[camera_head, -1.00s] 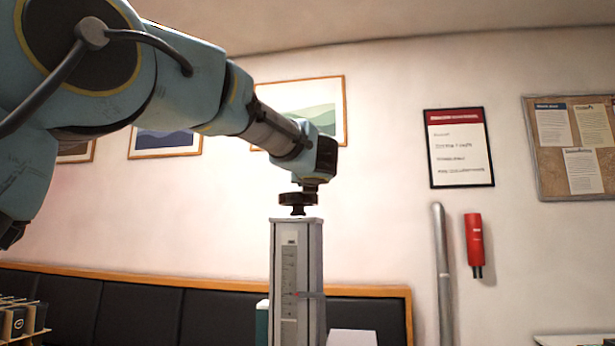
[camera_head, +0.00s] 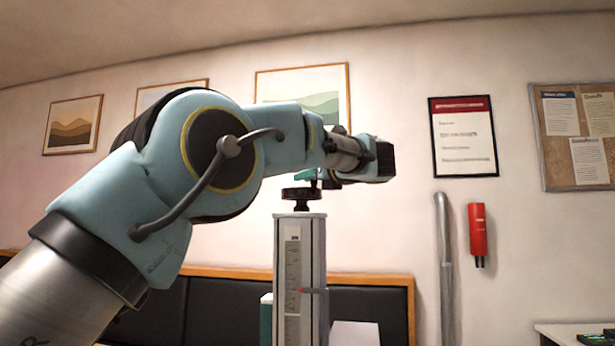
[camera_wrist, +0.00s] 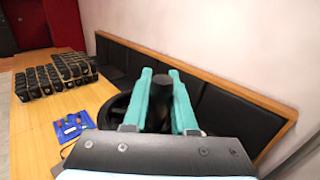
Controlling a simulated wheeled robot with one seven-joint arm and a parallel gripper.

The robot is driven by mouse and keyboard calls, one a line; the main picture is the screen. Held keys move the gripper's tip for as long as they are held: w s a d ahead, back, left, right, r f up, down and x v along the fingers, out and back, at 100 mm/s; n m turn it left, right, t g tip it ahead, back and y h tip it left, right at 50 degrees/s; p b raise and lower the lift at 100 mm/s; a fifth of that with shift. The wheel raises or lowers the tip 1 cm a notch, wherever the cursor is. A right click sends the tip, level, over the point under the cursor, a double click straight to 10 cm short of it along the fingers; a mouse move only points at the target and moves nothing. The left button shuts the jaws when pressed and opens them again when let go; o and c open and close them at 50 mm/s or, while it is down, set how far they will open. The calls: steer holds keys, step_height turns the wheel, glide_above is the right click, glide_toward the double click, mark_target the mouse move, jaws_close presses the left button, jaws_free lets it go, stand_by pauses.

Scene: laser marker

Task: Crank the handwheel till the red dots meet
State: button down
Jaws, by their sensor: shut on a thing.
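The black handwheel (camera_head: 301,193) sits on top of a grey upright column (camera_head: 314,255). A scale (camera_head: 292,265) runs down the column's front, with a small red dot (camera_head: 300,290) beside a short dark pointer (camera_head: 315,291). A second red dot cannot be told apart at this size. My gripper (camera_head: 312,178) is at the wheel's upper side, largely hidden by my wrist. In the wrist view, my gripper's teal fingers (camera_wrist: 165,82) are shut on the wheel's dark crank knob (camera_wrist: 174,76). Part of the wheel's rim (camera_wrist: 118,108) shows left of the fingers.
A wooden table (camera_wrist: 40,125) bears rows of dark boxes (camera_wrist: 55,75) and a blue mat with small items (camera_wrist: 71,127). A black padded bench (camera_wrist: 220,108) runs along the wall. A red cylinder (camera_head: 477,232) and a grey pipe (camera_head: 444,260) are on the wall at the right.

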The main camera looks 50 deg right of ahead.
steer(key=c, duration=0.7)
jaws_free()
steer(key=b+v, duration=0.4)
steer(key=v, duration=0.6)
steer(key=shift+s+a+b, duration=0.1)
steer(key=shift+s+b, duration=0.2)
steer(key=shift+a, duration=0.1)
